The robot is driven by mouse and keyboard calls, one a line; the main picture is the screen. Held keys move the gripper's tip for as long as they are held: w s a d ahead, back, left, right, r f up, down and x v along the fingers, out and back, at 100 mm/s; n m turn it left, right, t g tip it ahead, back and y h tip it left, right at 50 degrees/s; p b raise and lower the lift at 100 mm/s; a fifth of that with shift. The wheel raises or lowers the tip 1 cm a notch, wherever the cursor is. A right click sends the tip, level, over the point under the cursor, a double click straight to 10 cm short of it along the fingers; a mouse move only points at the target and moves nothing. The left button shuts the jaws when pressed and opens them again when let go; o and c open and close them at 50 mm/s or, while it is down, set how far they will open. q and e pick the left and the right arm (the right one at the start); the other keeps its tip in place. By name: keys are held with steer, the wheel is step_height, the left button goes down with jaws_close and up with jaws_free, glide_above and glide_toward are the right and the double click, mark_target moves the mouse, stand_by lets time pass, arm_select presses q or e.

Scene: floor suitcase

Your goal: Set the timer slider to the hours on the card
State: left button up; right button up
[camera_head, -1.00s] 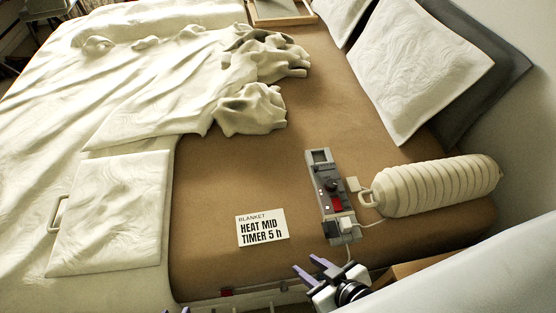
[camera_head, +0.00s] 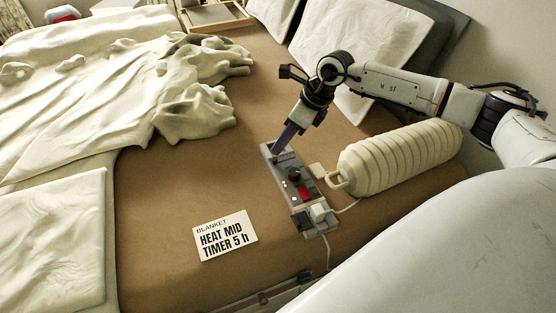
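The white card (camera_head: 225,237) lies on the brown bed sheet and reads "BLANKET HEAT MID TIMER 5 h". The grey control unit (camera_head: 310,202) lies to the right of the card, with a dark knob, a red part and small lights on its face. The timer slider is not clearly made out; the far end of the unit is partly covered by my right gripper. My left gripper is out of view.
A ribbed cream bolster (camera_head: 400,160) lies close to the right of the unit, under my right arm. White pillows (camera_head: 362,50) lie behind. A crumpled cream blanket (camera_head: 110,80) covers the left. Bare sheet surrounds the card.

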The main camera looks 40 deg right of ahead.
mark_target(275, 159)
steer(key=shift+h, duration=0.4)
steer(key=w+f, duration=0.1)
steer(key=f, duration=0.2)
steer(key=w+f, duration=0.1)
steer(key=f, duration=0.2)
steer(key=w+f, duration=0.1)
steer(key=f, duration=0.2)
steer(key=shift+w+d+b, duration=0.25)
steer(key=shift+d+b, duration=0.1)
steer(key=shift+d, duration=0.05)
jaws_close()
